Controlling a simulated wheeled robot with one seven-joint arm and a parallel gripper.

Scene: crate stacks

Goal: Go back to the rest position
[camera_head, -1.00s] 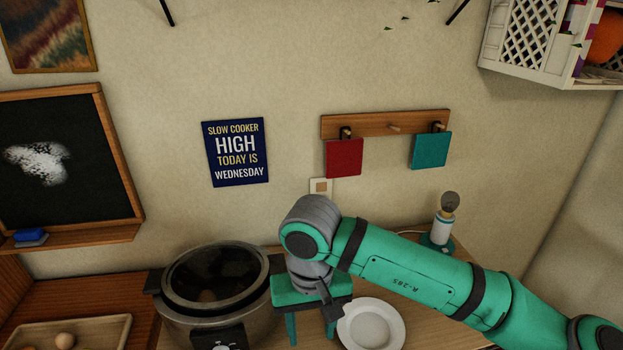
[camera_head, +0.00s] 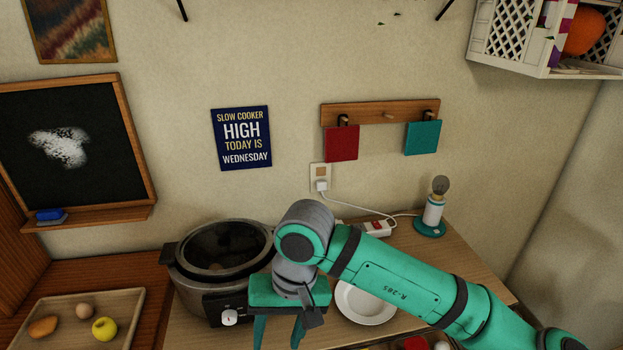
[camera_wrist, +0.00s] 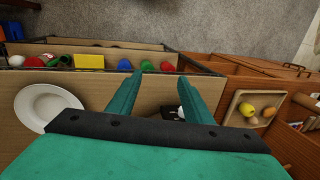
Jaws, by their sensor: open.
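My gripper (camera_head: 278,330) is on the end of my green arm, pointing down over the counter in the head view, between the slow cooker and the white plate. In the wrist view its two green fingers (camera_wrist: 160,98) stand well apart with nothing between them. The gripper is open and empty. The lower fingertips are cut off by the bottom edge of the head view.
A slow cooker (camera_head: 194,292) stands left of my gripper. A white plate (camera_head: 366,303) lies right of it, partly behind my arm. A lamp (camera_head: 432,216) and a power strip (camera_head: 376,229) sit behind. A tray (camera_head: 128,300) holds food at left.

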